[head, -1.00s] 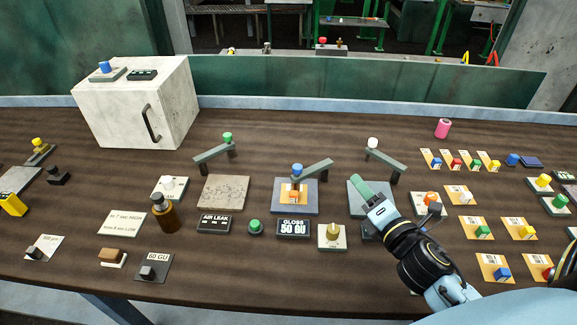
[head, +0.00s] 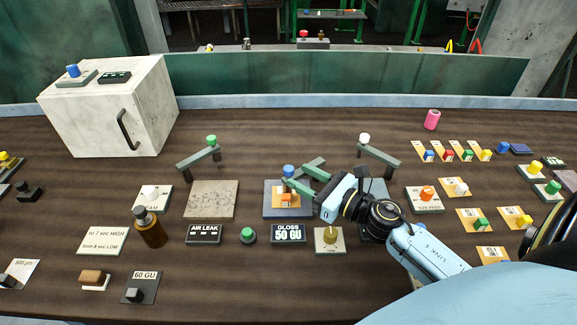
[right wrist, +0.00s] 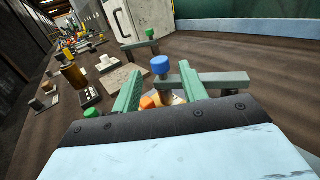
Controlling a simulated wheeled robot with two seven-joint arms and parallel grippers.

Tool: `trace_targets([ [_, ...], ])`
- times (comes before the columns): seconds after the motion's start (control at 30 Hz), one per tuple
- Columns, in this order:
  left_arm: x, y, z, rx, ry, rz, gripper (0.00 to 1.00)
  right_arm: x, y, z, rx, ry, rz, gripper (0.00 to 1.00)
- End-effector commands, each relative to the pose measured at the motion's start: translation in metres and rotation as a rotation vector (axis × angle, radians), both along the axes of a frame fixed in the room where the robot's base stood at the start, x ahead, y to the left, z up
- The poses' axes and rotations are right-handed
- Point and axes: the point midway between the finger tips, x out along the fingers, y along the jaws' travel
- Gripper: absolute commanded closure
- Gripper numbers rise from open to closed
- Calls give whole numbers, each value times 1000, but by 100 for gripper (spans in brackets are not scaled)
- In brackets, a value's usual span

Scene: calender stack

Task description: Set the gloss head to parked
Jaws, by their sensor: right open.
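The swing arm with a blue knob (head: 288,171), behind the display reading "GLOSS 50 GU" (head: 288,233), looks like the gloss head. Its knob end stands over a blue-grey plate (head: 270,210) holding an orange-knobbed tile (head: 285,197). Its grey bar runs right, partly hidden behind my right gripper (head: 297,179). That gripper is open, its green fingers pointing at the knob. In the right wrist view the blue knob (right wrist: 160,66) shows just beyond and between the fingertips (right wrist: 162,76); I cannot tell whether they touch it. My left gripper is out of view.
Similar swing arms with a green knob (head: 211,140) and a white knob (head: 364,139) stand left and right. A white cabinet (head: 90,110) stands back left. Bare table lies behind the arms.

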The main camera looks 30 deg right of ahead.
Motion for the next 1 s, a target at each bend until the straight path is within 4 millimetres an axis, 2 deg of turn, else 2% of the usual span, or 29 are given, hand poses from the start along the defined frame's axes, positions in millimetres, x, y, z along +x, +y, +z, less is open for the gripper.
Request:
trace_targets([
  [0.1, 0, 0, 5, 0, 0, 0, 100, 20, 7, 2, 1, -3, -1, 57],
  [0.3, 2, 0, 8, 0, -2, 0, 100, 40, 15, 0, 1, -1, -1, 57],
  [0.7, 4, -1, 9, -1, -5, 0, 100, 46, 17, -1, 2, 1, -1, 57],
  [1.0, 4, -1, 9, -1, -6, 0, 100, 46, 17, 0, 2, 1, -1, 95],
])
